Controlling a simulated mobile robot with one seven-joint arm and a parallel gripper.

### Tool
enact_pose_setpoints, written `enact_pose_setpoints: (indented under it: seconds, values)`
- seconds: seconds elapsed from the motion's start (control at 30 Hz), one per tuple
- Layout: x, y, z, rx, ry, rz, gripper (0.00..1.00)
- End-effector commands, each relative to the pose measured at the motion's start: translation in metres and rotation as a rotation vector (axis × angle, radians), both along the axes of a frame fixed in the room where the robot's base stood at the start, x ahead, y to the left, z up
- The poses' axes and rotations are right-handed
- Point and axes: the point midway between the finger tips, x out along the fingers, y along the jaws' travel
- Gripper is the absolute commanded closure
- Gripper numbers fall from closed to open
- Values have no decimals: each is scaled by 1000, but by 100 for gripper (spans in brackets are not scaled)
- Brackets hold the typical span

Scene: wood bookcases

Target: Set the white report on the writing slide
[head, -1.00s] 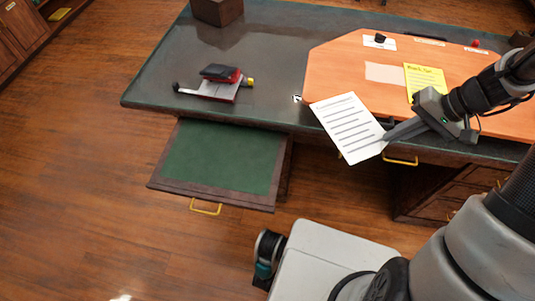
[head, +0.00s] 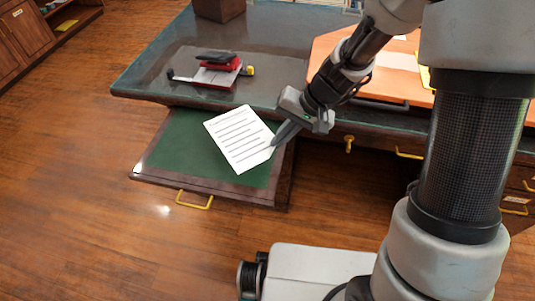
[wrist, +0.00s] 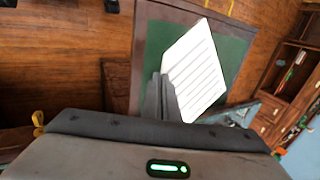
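The white report (head: 238,138), a sheet with dark printed lines, is held by its right corner in my gripper (head: 281,138). In the head view it overlaps the green writing slide (head: 175,150), which is pulled out from the desk and has a dark wood frame. The wrist view shows my fingers (wrist: 163,97) closed together at the edge of the report (wrist: 197,70), with the slide (wrist: 160,40) behind it. The report looks tilted and above the slide; the exact gap cannot be told. Part of the slide is hidden behind it.
A dark box (head: 218,8) stands farther back. An orange board (head: 325,45) lies on the desk's right. A brass handle (head: 194,200) juts from the slide's front.

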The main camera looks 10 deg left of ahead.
Motion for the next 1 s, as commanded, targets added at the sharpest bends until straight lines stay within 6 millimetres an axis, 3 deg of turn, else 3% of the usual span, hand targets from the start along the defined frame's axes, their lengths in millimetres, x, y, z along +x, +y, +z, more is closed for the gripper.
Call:
enact_pose_setpoints:
  seconds: [0.03,0.1,0.33,0.5,0.97,1.0]
  values:
    - [-1,0,-15,0,4,-2,100]
    - [0,0,-25,-1,3,-2,100]
    - [0,-1,-42,0,1,0,100]
    - [0,-1,-67,0,3,-2,100]
    - [0,-1,-75,0,-1,0,100]
    - [0,-1,-73,0,-1,0,93]
